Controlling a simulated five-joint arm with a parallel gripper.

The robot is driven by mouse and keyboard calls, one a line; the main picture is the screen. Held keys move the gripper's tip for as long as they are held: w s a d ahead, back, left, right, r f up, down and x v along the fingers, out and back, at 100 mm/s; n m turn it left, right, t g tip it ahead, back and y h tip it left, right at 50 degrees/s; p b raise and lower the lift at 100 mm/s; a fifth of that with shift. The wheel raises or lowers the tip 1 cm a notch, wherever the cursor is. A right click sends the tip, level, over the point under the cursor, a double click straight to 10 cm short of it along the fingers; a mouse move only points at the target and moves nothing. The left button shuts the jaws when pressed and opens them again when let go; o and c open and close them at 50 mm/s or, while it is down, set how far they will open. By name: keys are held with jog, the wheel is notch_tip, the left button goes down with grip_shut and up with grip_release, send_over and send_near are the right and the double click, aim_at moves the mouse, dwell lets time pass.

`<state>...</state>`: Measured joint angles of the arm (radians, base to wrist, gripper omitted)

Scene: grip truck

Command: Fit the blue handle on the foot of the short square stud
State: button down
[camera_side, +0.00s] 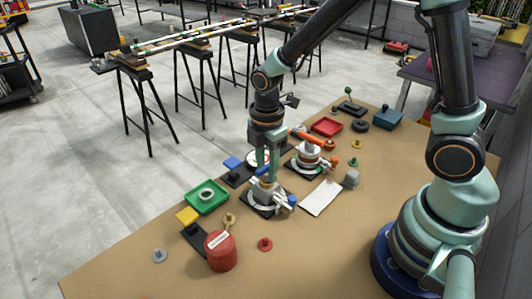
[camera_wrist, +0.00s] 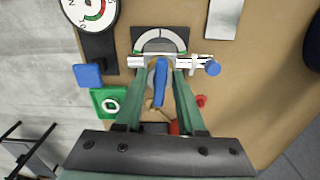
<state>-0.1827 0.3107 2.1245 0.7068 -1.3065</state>
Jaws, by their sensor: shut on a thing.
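The blue handle (camera_wrist: 160,84) lies lengthwise between the green fingers of my gripper (camera_wrist: 163,68) in the wrist view, and the jaws are shut on it. In the side view my gripper (camera_side: 265,178) points down over a dark base plate (camera_side: 259,209) with a pale dial. A white fitting with a blue knob (camera_wrist: 213,68) sits at this dial, right beside the fingertips; the knob also shows in the side view (camera_side: 292,200). The short square stud cannot be made out; fingers and handle cover that spot. I cannot tell whether the handle touches it.
A similar unit with an orange handle (camera_side: 304,134) stands behind. A green tray (camera_side: 221,190) holding a ring, a yellow block (camera_side: 187,215) and a red can (camera_side: 221,252) are nearer the front left. A white sheet (camera_side: 322,197) lies right. The front table is mostly clear.

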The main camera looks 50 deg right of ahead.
aim_at(267, 166)
jog(key=shift+f, duration=0.2)
dwell(0.3)
jog(key=shift+c, duration=0.5)
grip_release()
jog(key=shift+r, duration=3.75)
jog(key=s+d+r+m+t, duration=0.2)
jog(key=r+m, duration=0.3)
jog(key=m, duration=0.3)
jog(key=s+d+r+m+t, duration=0.3)
jog(key=s+d+r+m, duration=0.1)
jog(key=m, duration=0.5)
jog(key=shift+s+d+r+t, duration=0.25)
jog(key=shift+r+t, duration=0.05)
jog(key=shift+r, duration=0.5)
